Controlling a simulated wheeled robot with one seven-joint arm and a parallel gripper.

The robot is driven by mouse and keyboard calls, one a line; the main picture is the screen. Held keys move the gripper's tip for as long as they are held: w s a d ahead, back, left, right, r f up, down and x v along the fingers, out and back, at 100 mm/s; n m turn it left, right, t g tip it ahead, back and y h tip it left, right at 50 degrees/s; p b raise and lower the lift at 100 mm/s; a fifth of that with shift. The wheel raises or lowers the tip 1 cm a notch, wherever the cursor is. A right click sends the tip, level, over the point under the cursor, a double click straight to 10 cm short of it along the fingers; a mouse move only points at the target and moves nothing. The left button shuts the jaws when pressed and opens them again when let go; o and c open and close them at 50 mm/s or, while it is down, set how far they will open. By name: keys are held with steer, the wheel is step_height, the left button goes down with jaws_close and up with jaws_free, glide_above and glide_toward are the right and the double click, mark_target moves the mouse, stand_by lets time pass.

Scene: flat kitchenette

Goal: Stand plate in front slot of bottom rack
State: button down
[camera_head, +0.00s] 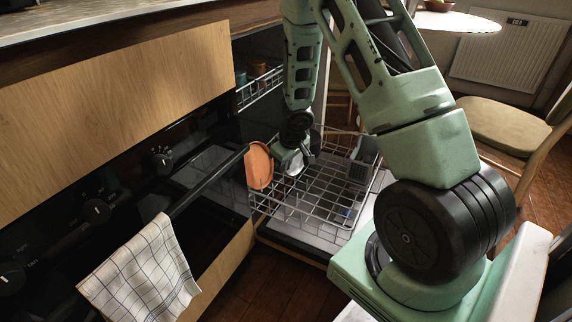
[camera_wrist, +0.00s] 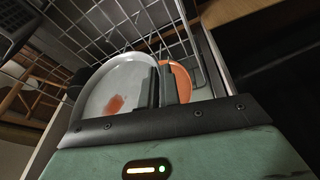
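A pale grey-white plate (camera_wrist: 117,88) with a reddish-orange patch stands on edge, tilted, at my fingers in the wrist view. My gripper (camera_wrist: 160,86) has its two dark fingers close together at the plate's right rim and appears shut on it. In the head view my gripper (camera_head: 296,158) is over the left part of the pulled-out bottom rack (camera_head: 318,195), with a bit of the white plate (camera_head: 295,168) showing under it. An orange plate (camera_head: 259,166) stands on edge just left of the gripper; in the wrist view it (camera_wrist: 181,80) is behind the right finger. The slots under the plates are hidden.
A grey basket (camera_head: 362,160) sits at the rack's right side. The upper rack (camera_head: 260,86) is inside the dishwasher. The oven handle (camera_head: 205,183) with a checked towel (camera_head: 147,272) is to the left. A chair (camera_head: 505,125) stands at the right. The rack's front middle is bare.

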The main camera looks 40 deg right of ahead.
steer(key=shift+f+b, duration=5.7)
steer(key=shift+f, duration=0.55)
steer(key=c, duration=1.5)
jaws_free()
steer(key=shift+c, duration=0.2)
steer(key=p+v, duration=1.2)
steer(key=v, duration=0.5)
steer(key=shift+s+r, duration=0.2)
